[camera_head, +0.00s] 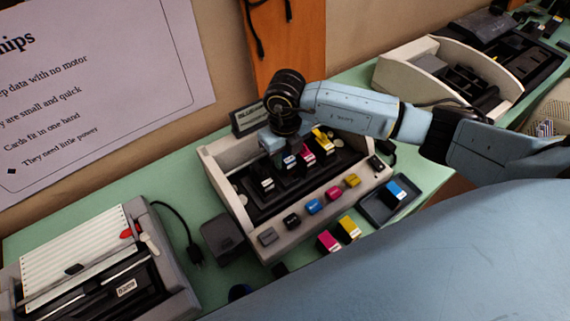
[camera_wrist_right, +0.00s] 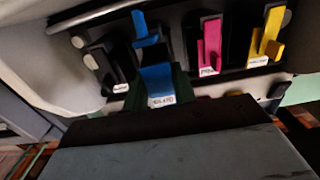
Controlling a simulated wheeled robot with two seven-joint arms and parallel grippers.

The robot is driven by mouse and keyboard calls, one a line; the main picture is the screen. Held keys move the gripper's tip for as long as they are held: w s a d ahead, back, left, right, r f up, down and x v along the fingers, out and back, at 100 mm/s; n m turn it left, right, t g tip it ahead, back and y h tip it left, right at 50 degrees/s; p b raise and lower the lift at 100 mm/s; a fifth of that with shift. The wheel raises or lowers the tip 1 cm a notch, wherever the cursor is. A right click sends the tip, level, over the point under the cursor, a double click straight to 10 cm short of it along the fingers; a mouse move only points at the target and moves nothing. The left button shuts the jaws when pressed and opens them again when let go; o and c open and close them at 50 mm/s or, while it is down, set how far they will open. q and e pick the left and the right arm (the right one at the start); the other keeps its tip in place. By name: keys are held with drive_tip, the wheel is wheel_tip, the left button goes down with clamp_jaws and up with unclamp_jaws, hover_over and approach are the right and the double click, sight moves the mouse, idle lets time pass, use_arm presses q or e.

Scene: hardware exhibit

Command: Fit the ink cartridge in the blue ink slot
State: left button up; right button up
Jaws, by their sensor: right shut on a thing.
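The open printer (camera_head: 291,239) stands mid-table with a row of ink slots. My right gripper (camera_head: 288,152) reaches down into it from above. In the wrist view the right gripper (camera_wrist_right: 157,88) is shut on a blue ink cartridge (camera_wrist_right: 158,76), whose white label faces the camera. A blue upright tab (camera_wrist_right: 145,30) shows just beyond it, in the blue slot's place between the black cartridge (camera_wrist_right: 105,72) and the magenta cartridge (camera_wrist_right: 210,45). The yellow cartridge (camera_wrist_right: 267,42) is farther right. The held cartridge's lower end is hidden, so I cannot tell how deep it sits. My left gripper is out of view.
A dark tray (camera_head: 374,209) at the printer's right holds another blue-and-white cartridge (camera_head: 396,191). Loose magenta (camera_head: 328,241) and yellow (camera_head: 349,228) cartridges lie in front. Coloured buttons line the printer's front. Another device (camera_head: 100,268) stands at left, an open beige machine (camera_head: 410,64) behind right.

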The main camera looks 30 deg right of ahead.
sight(286, 168)
drive_tip(key=shift+f, duration=1.85)
drive_tip(key=shift+f+b, duration=0.35)
drive_tip(key=shift+s+f, duration=0.25)
drive_tip(key=shift+f, duration=0.05)
drive_tip(key=o, duration=1)
drive_tip(key=shift+s+f, duration=0.1)
drive_tip(key=shift+o, duration=0.2)
drive_tip(key=shift+r+p, duration=0.3)
drive_tip(key=shift+r, duration=0.2)
drive_tip(key=r, duration=1.2)
drive_tip(key=shift+w+r, duration=0.3)
drive_tip(key=shift+w, duration=0.05)
